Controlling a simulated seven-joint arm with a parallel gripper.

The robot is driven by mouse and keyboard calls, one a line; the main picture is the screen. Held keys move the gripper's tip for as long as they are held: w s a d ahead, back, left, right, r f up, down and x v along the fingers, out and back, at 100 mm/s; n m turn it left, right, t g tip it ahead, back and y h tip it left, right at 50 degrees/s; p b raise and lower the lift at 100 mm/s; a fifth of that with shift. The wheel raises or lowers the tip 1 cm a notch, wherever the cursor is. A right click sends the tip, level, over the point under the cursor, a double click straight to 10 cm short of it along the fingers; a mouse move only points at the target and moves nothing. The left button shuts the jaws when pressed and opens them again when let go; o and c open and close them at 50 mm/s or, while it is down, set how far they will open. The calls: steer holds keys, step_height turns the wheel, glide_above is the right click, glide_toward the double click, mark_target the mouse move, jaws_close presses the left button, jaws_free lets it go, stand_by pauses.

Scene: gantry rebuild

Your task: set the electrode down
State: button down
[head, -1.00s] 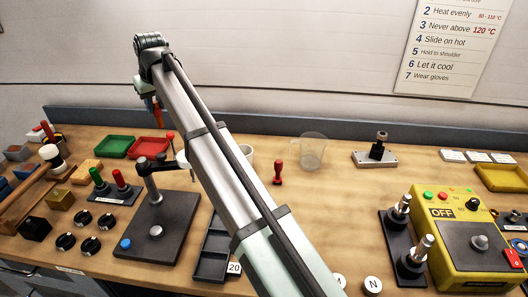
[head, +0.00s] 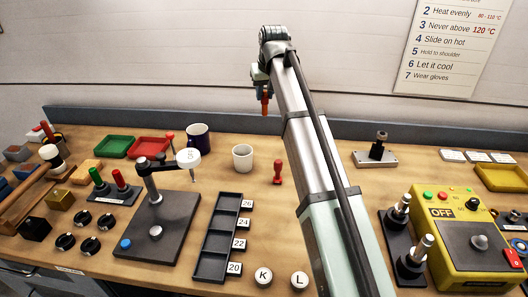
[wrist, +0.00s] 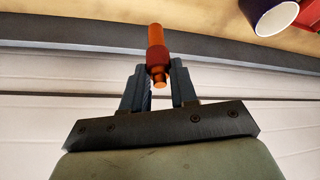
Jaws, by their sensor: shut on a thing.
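My gripper (head: 263,88) is raised high at the back of the bench, in front of the pale wall in the head view. It is shut on the electrode (head: 265,105), an orange-copper rod with a red collar, which hangs below it clear of the bench top. In the wrist view, the electrode (wrist: 155,38) sits between the two dark fingers of my gripper (wrist: 158,70), its small stepped end towards the palm. The collar lies at the fingertips.
Below stand a dark blue mug (head: 197,135), a white cup (head: 242,158) and a red-handled stamp-like piece (head: 278,173). A dark compartment tray (head: 212,267) and a clamp stand (head: 155,240) are nearer. A metal post on a plate (head: 377,154) is right of my arm.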

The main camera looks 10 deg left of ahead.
mark_target(264, 103)
step_height(264, 103, down, 4)
steer(key=shift+a+f, duration=0.1)
steer(key=shift+f, duration=5.4)
steer(key=c, duration=0.9)
jaws_free()
steer(key=shift+f, duration=0.1)
steer(key=v, duration=1.2)
steer(key=shift+s, duration=0.1)
